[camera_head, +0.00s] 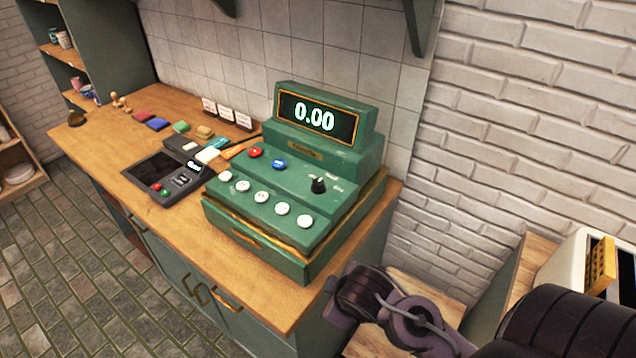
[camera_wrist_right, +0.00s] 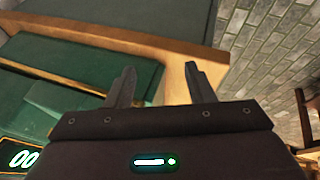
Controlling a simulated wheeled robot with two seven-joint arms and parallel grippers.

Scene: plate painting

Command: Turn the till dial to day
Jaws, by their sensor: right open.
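The green till (camera_head: 290,170) stands on the wooden counter, and its display reads 0.00. Its dial (camera_head: 318,185) is a small black knob on the right of the sloped top, with small white labels around it that I cannot read. I cannot tell which label the knob points to. The till also shows at the left of the right wrist view (camera_wrist_right: 90,66). My right gripper (camera_wrist_right: 160,82) is open with nothing between its fingers, apart from the dial, which that view does not show. My right arm comes in at the lower right of the head view. My left gripper is out of view.
Red and blue buttons and a row of white buttons share the till's top. A card terminal (camera_head: 165,178) and small coloured blocks lie left on the counter (camera_head: 150,215). A white brick wall (camera_head: 520,110) stands behind on the right. A white appliance (camera_head: 570,262) stands at the right.

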